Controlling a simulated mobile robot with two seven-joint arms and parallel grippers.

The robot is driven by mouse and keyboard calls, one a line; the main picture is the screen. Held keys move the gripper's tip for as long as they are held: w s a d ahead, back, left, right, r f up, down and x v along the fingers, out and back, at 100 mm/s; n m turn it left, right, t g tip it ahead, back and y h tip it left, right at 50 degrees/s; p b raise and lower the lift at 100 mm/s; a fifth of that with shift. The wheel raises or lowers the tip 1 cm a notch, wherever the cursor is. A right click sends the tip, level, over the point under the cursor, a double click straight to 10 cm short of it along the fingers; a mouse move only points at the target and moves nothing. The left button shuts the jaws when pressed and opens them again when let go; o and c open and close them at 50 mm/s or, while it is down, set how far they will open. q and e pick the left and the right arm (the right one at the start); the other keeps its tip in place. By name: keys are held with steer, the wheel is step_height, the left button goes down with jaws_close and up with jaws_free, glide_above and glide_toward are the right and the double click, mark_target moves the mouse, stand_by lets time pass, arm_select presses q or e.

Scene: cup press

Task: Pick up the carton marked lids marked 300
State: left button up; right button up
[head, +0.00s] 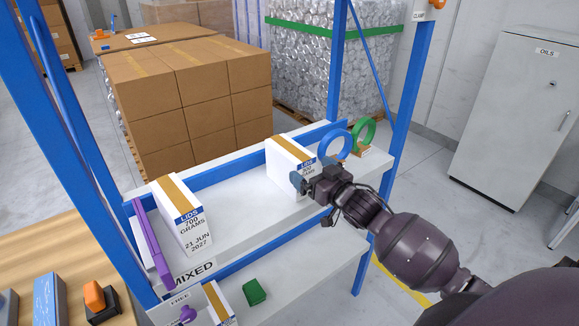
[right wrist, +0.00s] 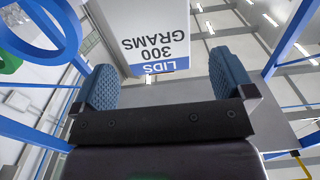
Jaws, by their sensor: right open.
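The white carton marked LIDS 300 GRAMS (head: 283,155), with a brown tape strip on top and a blue label band, stands upright on the upper shelf (head: 235,200), towards its right end. My right gripper (head: 303,182) is at the carton's front face and hides part of its print. In the right wrist view the carton (right wrist: 150,35) shows upside down beyond and between the spread, ridged blue fingers of the open right gripper (right wrist: 163,68). My left gripper is not in view.
A second LIDS carton, marked 700 GRAMS (head: 180,212), stands on the same shelf at left, beside a purple piece (head: 150,245). A blue ring (head: 336,145) and green ring (head: 364,134) stand right of the 300 carton. Blue posts (head: 401,110) frame the rack. The shelf between cartons is clear.

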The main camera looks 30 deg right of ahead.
mark_target(289, 166)
steer(key=shift+w+a+r+p, duration=0.1)
steer(key=shift+w+r+p, duration=0.1)
steer(key=shift+w, duration=1.2)
steer(key=shift+w+a+r+p, duration=0.1)
steer(key=shift+w+r+p, duration=0.05)
steer(key=shift+w, duration=1.25)
